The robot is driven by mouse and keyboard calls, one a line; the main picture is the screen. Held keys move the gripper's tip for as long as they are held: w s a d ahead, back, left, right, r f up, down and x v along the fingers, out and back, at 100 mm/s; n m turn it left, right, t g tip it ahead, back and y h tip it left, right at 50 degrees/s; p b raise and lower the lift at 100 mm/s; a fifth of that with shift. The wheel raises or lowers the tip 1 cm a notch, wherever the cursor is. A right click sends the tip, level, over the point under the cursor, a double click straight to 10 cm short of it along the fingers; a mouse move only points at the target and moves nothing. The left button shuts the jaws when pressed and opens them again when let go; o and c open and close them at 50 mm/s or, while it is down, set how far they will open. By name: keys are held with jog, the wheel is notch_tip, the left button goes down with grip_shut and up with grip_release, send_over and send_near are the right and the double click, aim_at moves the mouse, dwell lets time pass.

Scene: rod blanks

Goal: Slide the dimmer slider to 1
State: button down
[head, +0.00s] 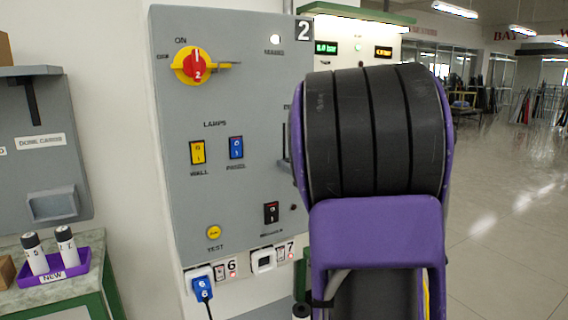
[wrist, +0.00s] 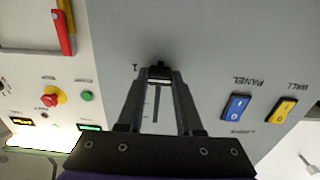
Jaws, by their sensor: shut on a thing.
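In the wrist view, my gripper (wrist: 160,76) is shut on the dark knob of the dimmer slider (wrist: 160,67). The slider's narrow dark slot (wrist: 156,106) runs from the knob back between my fingers. The knob stands at the end of the slot beside the printed mark "1" (wrist: 135,68). The fingers hide part of the knob and of the slot's surroundings. In the head view, the grey panel numbered 2 (head: 240,105) carries the slider near its right edge, but my purple and black arm hides the knob and gripper.
Yellow wall (head: 197,152) and blue panel (head: 236,148) lamp switches sit left of the slider in the head view. A red-yellow rotary switch (head: 195,65) is above them. A black switch (head: 271,213) sits below. Open floor (head: 500,220) lies to the right.

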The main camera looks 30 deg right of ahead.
jog(key=shift+f, duration=0.4)
jog(key=c, duration=0.6)
grip_release()
jog(key=shift+o, duration=0.2)
jog(key=shift+s+r, duration=0.1)
